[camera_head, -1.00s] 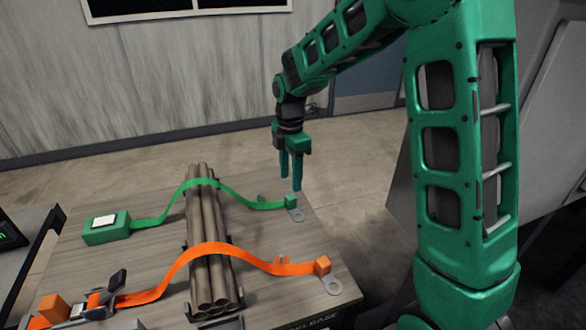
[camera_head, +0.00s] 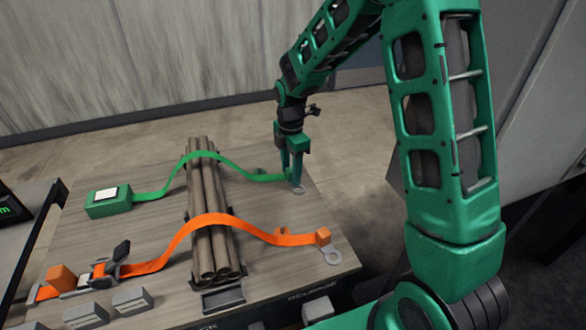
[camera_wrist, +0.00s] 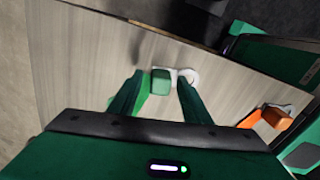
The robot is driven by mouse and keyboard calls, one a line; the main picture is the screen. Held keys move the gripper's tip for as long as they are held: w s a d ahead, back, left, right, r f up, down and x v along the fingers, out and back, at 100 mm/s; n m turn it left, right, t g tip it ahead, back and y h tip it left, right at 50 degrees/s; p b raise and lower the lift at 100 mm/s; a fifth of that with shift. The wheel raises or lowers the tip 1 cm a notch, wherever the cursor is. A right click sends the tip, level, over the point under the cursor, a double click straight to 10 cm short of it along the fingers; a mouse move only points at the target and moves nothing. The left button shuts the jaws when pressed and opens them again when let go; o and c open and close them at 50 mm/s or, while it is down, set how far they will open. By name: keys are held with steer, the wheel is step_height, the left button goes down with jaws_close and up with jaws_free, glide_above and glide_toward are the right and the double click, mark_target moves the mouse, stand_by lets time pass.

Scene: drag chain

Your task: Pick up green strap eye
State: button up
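The green strap (camera_head: 235,168) arches over the bundle of pipes and ends at the strap eye on the table's far right. The eye's green block (camera_wrist: 161,82) and grey metal ring (camera_wrist: 190,75) show in the wrist view. In the head view the ring (camera_head: 298,191) shows just below my fingers, while the block is mostly hidden by them. My gripper (camera_head: 296,178) is low over the eye, pointing down. In the wrist view my gripper (camera_wrist: 160,80) is open, its fingers on either side of the green block. I cannot tell whether they touch it.
The orange strap (camera_head: 195,228) runs parallel in front, ending in an orange block (camera_head: 323,236) and ring. The pipes (camera_head: 210,220) lie in a cradle mid-table. A green ratchet box (camera_head: 108,203) sits at the left. Bare tabletop (camera_head: 285,212) lies between the two strap ends.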

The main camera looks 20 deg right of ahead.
jaws_close()
steer(key=shift+d, duration=2.3)
steer(key=shift+o, duration=0.9)
jaws_free()
steer(key=shift+r, duration=0.1)
